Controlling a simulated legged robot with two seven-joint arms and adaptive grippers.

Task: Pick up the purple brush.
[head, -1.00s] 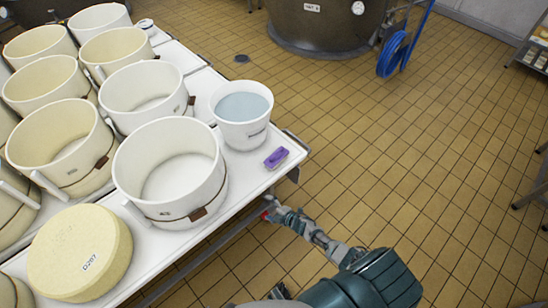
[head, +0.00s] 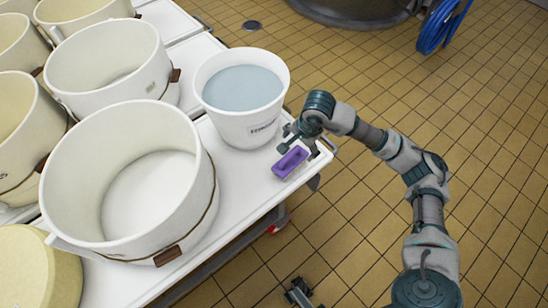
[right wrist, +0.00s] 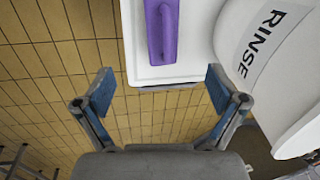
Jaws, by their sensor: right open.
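The purple brush (head: 290,162) lies on the white table top near its right front corner, in front of the white bucket of bluish liquid. My right gripper (head: 297,143) is just behind and above the brush in the head view. In the right wrist view its jaws (right wrist: 160,90) are spread wide and empty. The brush (right wrist: 162,28) shows there beyond the fingertips, at the top between them, its upper end cut off. A dark, gripper-like part at the bottom edge of the head view may be my left gripper (head: 300,293); its jaws are not clear.
The bucket (head: 242,125), labelled RINSE in the right wrist view (right wrist: 262,48), stands close beside the brush. A large white tub (head: 72,190) and other tubs fill the table's left. The table edge is close to the brush. Tiled floor is open at right.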

